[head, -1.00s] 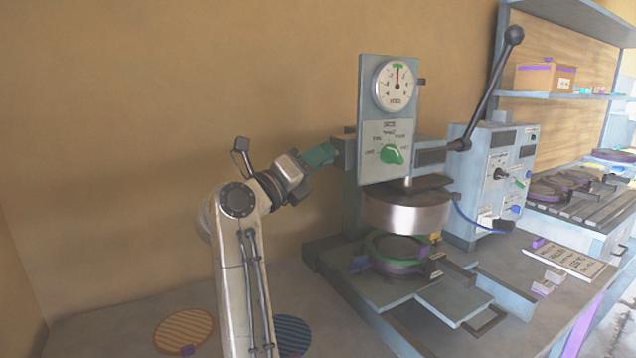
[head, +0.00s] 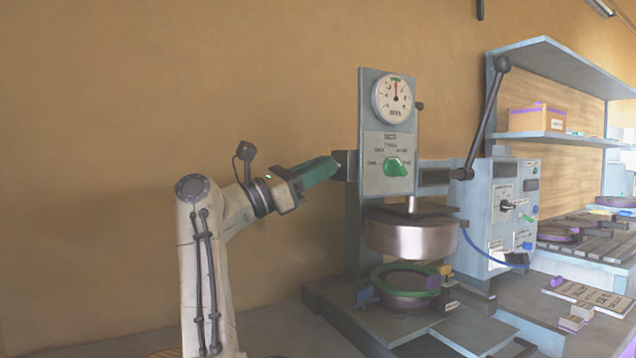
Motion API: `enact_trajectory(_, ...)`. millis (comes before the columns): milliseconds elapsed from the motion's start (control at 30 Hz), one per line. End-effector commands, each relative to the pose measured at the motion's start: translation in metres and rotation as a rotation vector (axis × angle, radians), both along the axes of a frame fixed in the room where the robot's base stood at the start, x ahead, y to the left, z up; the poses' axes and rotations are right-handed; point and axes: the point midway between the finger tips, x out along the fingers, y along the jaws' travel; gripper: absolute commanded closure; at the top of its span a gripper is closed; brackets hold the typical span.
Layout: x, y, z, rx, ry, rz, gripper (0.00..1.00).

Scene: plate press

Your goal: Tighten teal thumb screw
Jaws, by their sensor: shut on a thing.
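The press (head: 356,225) stands right of my arm, with a dark block (head: 345,164) on the left side of its column. My gripper (head: 326,168) reaches this block from the left, tilted slightly upward. It is shut, with its teal-green end at the block. The teal thumb screw cannot be told apart from that end; what the jaws hold there looks to be the screw, mostly hidden. The press's round gauge (head: 393,98) has its red needle pointing nearly straight up. A green knob (head: 398,168) sits on the panel below the gauge.
The press lever (head: 488,115) slants up to the right. A metal cylinder (head: 412,238) hangs above a green ring (head: 378,272) on the press base. A grey control box (head: 505,205) and a shelf (head: 560,138) stand to the right. The wall area above my arm is free.

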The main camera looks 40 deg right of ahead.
Motion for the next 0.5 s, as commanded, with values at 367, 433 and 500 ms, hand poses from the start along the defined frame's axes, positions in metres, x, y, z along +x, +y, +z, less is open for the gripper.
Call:
enact_trajectory(367,0.0032,-0.0006,0.0007,-0.094,-0.341,0.000,1.00)
enact_trajectory(433,0.0033,-0.0011,0.0016,-0.112,-0.406,0.000,1.00)
enact_trajectory(500,0.0035,-0.0012,0.0022,-0.131,-0.470,-0.002,1.00)
